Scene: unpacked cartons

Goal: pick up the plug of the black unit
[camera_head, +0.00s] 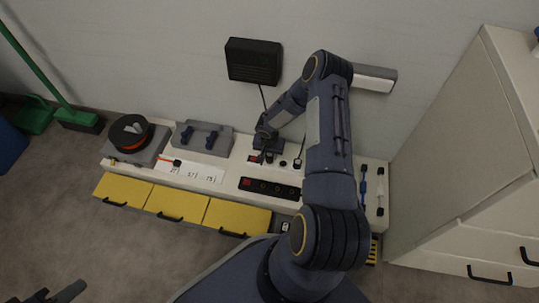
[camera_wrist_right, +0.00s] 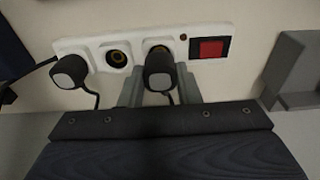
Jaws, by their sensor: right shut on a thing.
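The black unit (camera_head: 253,61) hangs on the wall, and its cable runs down behind my right gripper (camera_head: 264,150). A white socket strip (camera_wrist_right: 205,45) shows in the right wrist view. My right gripper (camera_wrist_right: 160,88) is shut on a dark plug (camera_wrist_right: 160,72) with a grey end, at the socket nearest the red switch (camera_wrist_right: 208,48). Some of that socket shows behind the plug; whether its pins are in is hidden. A second plug (camera_wrist_right: 70,72) sits at the left socket; the middle socket is empty. My left gripper (camera_head: 62,292) shows partly at bottom left.
The bench (camera_head: 225,176) carries a cable reel (camera_head: 130,133), a grey holder (camera_head: 203,138), white labels (camera_head: 190,172) and a black power strip (camera_head: 269,188). Yellow drawers (camera_head: 176,203) are below. A tall cabinet (camera_head: 470,150) stands at right.

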